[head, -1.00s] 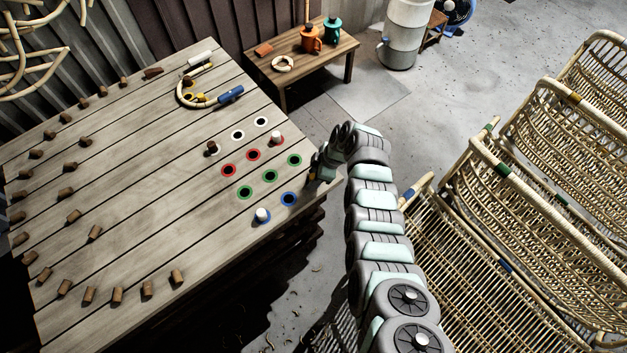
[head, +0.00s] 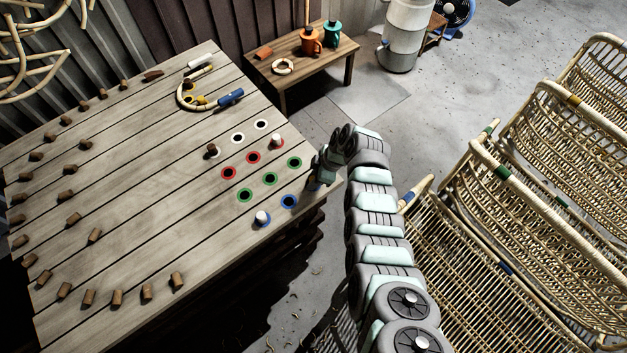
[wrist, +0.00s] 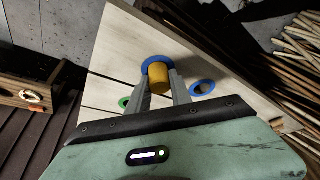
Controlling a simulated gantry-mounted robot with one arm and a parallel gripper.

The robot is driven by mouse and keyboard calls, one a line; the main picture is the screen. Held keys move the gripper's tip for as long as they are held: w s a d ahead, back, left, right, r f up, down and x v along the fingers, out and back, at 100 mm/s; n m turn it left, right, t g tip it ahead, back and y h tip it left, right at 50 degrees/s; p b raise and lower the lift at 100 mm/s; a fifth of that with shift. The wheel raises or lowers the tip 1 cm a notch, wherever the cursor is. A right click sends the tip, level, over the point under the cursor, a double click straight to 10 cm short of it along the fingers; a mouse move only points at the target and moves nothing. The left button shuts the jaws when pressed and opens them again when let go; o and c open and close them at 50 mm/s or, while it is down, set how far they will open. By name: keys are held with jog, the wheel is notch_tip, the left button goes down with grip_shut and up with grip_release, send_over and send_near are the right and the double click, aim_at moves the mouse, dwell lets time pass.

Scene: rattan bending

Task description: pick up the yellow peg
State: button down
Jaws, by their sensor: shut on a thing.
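The yellow peg (wrist: 158,78) stands between the two fingers of my gripper (wrist: 160,88) in the wrist view, and the fingers are shut on it. Behind the peg is a blue ring (wrist: 146,66) on the table; I cannot tell whether the peg's far end is still in its hole or just clear of it. In the head view my gripper (head: 317,181) is at the table's right corner, and the peg is hidden or too small to make out there.
The slatted table (head: 130,210) holds colour-ringed holes, including a blue-ringed one (head: 289,202), and several brown pegs. A white-topped peg (head: 262,217) stands near my gripper. A bent cane piece with a blue sleeve (head: 231,96) lies at the back. Rattan chairs (head: 500,220) stand to the right.

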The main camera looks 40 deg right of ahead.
jog(key=shift+r, duration=0.1)
notch_tip(320, 180, up, 20)
jog(key=p, duration=0.4)
jog(key=shift+a, duration=0.1)
dwell(0.5)
